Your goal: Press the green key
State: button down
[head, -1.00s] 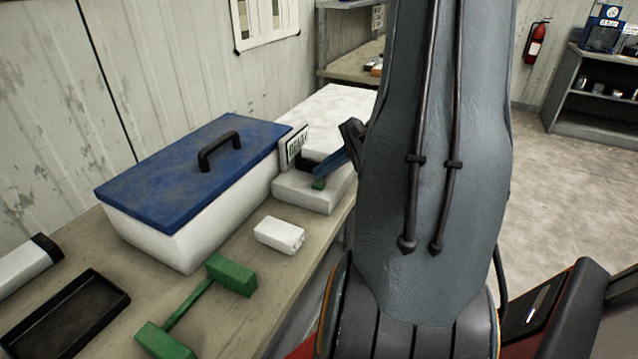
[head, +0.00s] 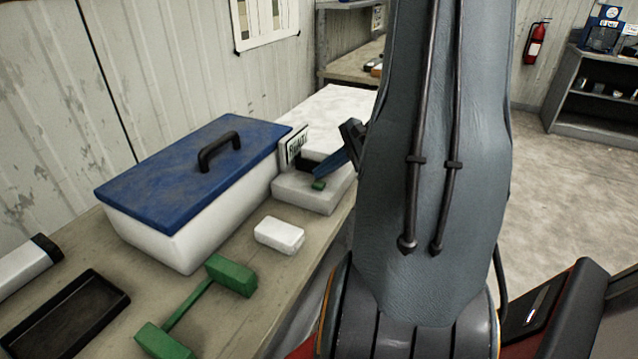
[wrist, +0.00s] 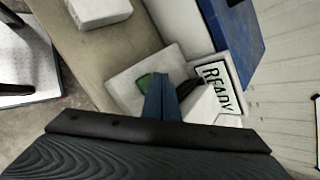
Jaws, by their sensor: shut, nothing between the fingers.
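The green key (head: 318,186) is a small block on top of a low pale grey unit (head: 303,198) on the bench. In the wrist view the key (wrist: 146,80) shows just left of my fingertips, partly covered by them. My gripper (head: 323,176) is shut and empty, its blue fingers slanting down to the key. The fingertips (wrist: 160,77) look to be at or very near the key; I cannot tell if they touch. A dark part (wrist: 190,86) sits on the other side of the fingers. A sign behind, reading READY (wrist: 215,87), stands upright.
A white box with a blue lid (head: 195,170) stands close left of the unit. A white block (head: 279,235), a green dumbbell-shaped piece (head: 232,275) and a black tray (head: 65,312) lie nearer on the bench. My arm hides the right side.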

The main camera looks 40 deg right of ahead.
aim_at(323, 184)
jog(key=shift+f, duration=0.15)
dwell(0.4)
jog(key=shift+f+b, duration=0.3)
jog(key=shift+b, duration=0.1)
jog(key=shift+f+b, duration=0.4)
jog(key=shift+f, duration=0.1)
dwell(0.7)
jog(key=shift+r, duration=0.1)
jog(key=shift+r+p, duration=0.65)
jog(key=shift+r, duration=0.2)
jog(key=shift+r, duration=0.1)
jog(key=shift+r+p, duration=1.75)
jog(key=shift+r, duration=0.7)
jog(key=shift+a, duration=0.15)
